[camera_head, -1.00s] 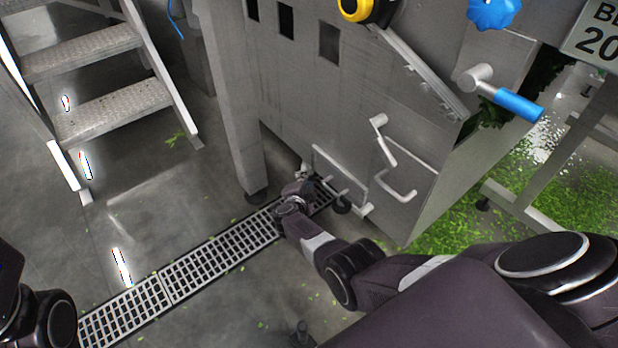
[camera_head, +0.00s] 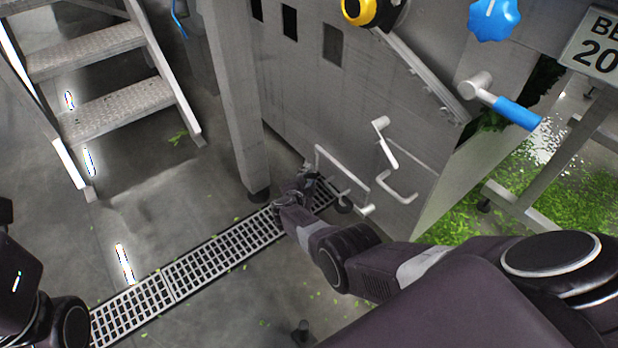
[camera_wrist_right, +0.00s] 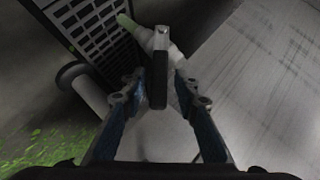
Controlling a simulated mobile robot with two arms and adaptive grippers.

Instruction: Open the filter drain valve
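The drain valve shows in the right wrist view as a pale grey body (camera_wrist_right: 159,43) with a black lever handle (camera_wrist_right: 157,80) pointing toward the camera. My right gripper (camera_wrist_right: 160,88) has its two fingers on either side of this handle. A narrow gap shows between the handle and the right-hand finger; the other finger is very close to the handle. In the head view my right gripper (camera_head: 307,183) is low at the tank's base, over the end of the floor drain, and it hides the valve. Of my left arm only links show at the lower left.
The steel tank (camera_head: 310,100) stands beside the gripper, with a white pipe handle (camera_head: 340,168) close by. A floor drain grate (camera_head: 200,262) runs to the lower left. Metal steps (camera_head: 110,105) stand at the left. Greens (camera_head: 520,185) litter the floor at the right.

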